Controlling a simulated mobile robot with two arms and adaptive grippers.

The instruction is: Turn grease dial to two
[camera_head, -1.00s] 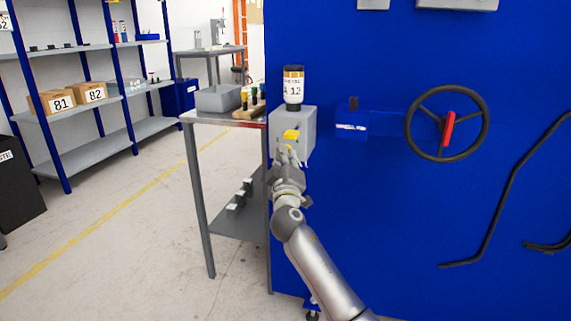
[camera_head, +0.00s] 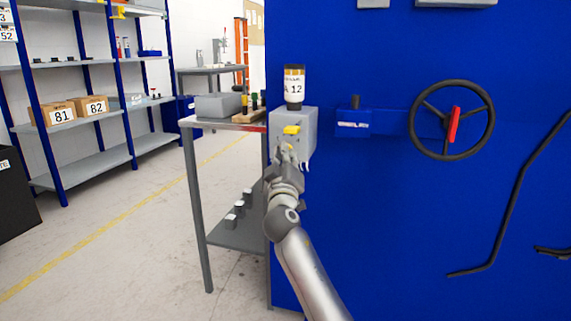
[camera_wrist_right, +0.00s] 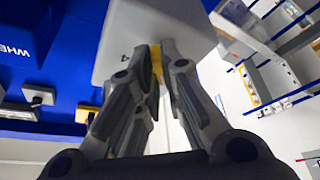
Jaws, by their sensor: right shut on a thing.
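The grease unit is a grey box (camera_head: 308,135) on the blue machine's left edge, with a labelled bottle (camera_head: 294,86) upright on top. A yellow part (camera_head: 291,130) shows on the box's front. My right gripper (camera_head: 287,150) is at the box front, just below that part. In the right wrist view, my right gripper (camera_wrist_right: 157,48) is shut on a yellow piece (camera_wrist_right: 156,60), which looks like the dial, against the pale box face (camera_wrist_right: 125,40). The fingers hide most of it, so I cannot read its setting. My left gripper is not in view.
A grey side table (camera_head: 205,123) with a grey bin (camera_head: 217,105) and several small bottles stands left of the box. A black handwheel (camera_head: 450,120) with a red handle is on the blue machine (camera_head: 400,220) to the right. Open floor lies at the left.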

